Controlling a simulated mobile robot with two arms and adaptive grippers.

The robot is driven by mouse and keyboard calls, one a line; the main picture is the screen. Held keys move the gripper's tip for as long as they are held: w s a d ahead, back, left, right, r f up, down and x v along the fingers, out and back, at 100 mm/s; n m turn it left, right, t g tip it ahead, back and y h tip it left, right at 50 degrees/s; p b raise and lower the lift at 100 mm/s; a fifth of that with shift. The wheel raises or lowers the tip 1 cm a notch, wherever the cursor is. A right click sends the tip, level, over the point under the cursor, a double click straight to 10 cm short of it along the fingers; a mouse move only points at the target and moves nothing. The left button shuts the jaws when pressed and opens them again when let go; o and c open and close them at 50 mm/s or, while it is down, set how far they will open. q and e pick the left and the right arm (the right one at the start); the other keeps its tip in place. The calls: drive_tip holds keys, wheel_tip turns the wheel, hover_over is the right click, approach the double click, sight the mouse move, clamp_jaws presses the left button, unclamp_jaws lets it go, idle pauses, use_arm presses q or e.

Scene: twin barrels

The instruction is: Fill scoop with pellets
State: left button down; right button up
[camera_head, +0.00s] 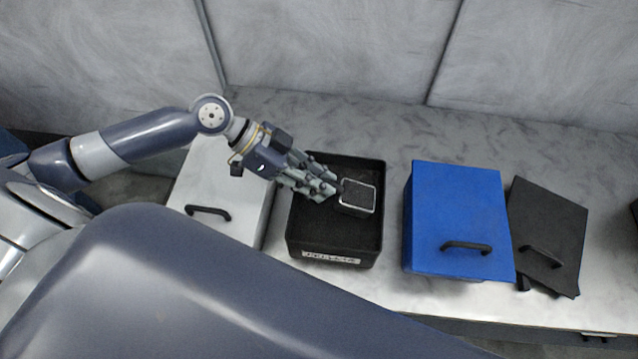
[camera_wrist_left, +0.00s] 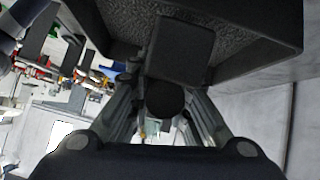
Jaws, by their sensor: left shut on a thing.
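An open black bin (camera_head: 335,228) with a label on its front stands on the counter, with dark pellets in its bottom. My left gripper (camera_head: 330,190) reaches in over the bin from the left and is shut on the scoop. The scoop (camera_head: 357,198) is a small squarish dark box with a light rim, and it sits within the bin's outline. Its inside looks dark; I cannot tell how full it is. In the left wrist view the scoop (camera_wrist_left: 181,50) is held between the fingers, with the bin's wall (camera_wrist_left: 275,30) and pellets (camera_wrist_left: 120,22) behind it. My right gripper is not in view.
A white lidded bin (camera_head: 232,190) stands left of the black bin. A blue lidded bin (camera_head: 458,210) stands to the right. A black handled lid (camera_head: 548,225) leans or lies beside it. The grey wall (camera_head: 330,50) is behind the counter (camera_head: 400,125).

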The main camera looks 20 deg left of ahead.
use_arm(q)
drive_tip(key=shift+a+r+h, duration=0.15)
drive_tip(key=shift+r+h, duration=0.15)
drive_tip(key=shift+r, duration=0.5)
drive_tip(key=shift+s+a+r+t+h, duration=0.15)
drive_tip(key=shift+a+r+h, duration=0.2)
drive_tip(key=shift+r, duration=0.4)
drive_tip(key=shift+s+a+r+t+h, duration=0.1)
drive_tip(key=shift+a+r+h, duration=0.1)
drive_tip(key=shift+r+h, duration=0.4)
drive_tip(key=shift+s+a+r+t+h, duration=0.15)
drive_tip(key=shift+a+r+h, duration=0.1)
drive_tip(key=shift+r, duration=0.65)
drive_tip(key=shift+w+b, duration=0.15)
drive_tip(key=shift+b, duration=0.15)
